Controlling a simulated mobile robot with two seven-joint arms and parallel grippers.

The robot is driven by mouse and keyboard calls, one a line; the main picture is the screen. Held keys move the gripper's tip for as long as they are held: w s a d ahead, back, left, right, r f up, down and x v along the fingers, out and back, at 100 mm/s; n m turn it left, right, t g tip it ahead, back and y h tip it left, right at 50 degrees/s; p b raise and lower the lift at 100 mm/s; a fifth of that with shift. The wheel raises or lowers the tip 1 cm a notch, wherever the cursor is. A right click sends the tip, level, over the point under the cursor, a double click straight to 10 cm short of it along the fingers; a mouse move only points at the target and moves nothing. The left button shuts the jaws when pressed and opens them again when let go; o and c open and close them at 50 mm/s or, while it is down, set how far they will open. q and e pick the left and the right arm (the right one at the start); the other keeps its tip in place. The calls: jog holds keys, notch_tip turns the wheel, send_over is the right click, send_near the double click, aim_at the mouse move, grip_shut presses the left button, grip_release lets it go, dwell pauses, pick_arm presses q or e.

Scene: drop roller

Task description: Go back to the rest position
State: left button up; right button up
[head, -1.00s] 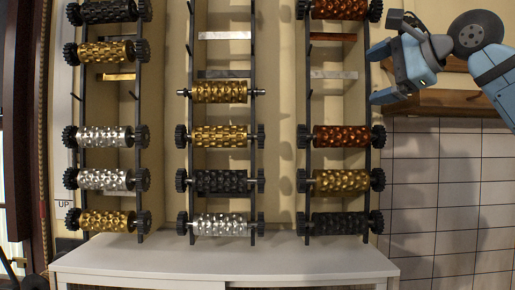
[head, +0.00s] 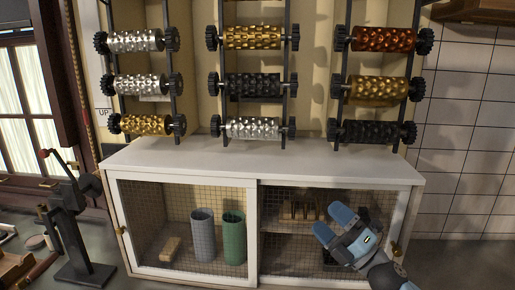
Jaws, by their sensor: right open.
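My right gripper (head: 333,226) shows at the lower right of the head view, in front of the white cabinet's right door. Its two blue fingers are apart and nothing is between them. My left gripper is not in view. Textured rollers hang in three columns on dark rails above the cabinet. The left column shows silver, silver and gold (head: 146,124) rollers. The middle column shows gold, black and silver (head: 253,128) rollers. The right column shows copper (head: 382,39), gold (head: 378,88) and black rollers. The upper part of the rack is out of the picture.
The white cabinet (head: 262,159) has a bare top and mesh doors. Inside stand a grey cylinder (head: 203,236), a green cylinder (head: 234,240) and a small block. A dark lever press (head: 72,230) stands at the left. A tiled wall (head: 465,145) is at the right.

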jog(key=s+d+f+m+h, duration=0.1)
jog(key=s+f+m+h, duration=0.4)
jog(key=f+m, duration=0.4)
jog(key=s+d+f+m+g+h, duration=0.15)
jog(key=s+f+m+h, duration=0.4)
jog(key=f, duration=0.65)
jog(key=s+d+f+m+h, duration=0.2)
jog(key=s+f+m+h, duration=0.1)
jog(key=s+f+m, duration=0.6)
jog(key=s+f+m+g, duration=0.3)
jog(key=s+f, duration=0.6)
jog(key=s, duration=0.1)
jog(key=shift+a+f+m, duration=0.2)
jog(key=shift+m, duration=0.15)
jog(key=shift+w+g+h, duration=0.1)
jog(key=shift+g+h, duration=0.15)
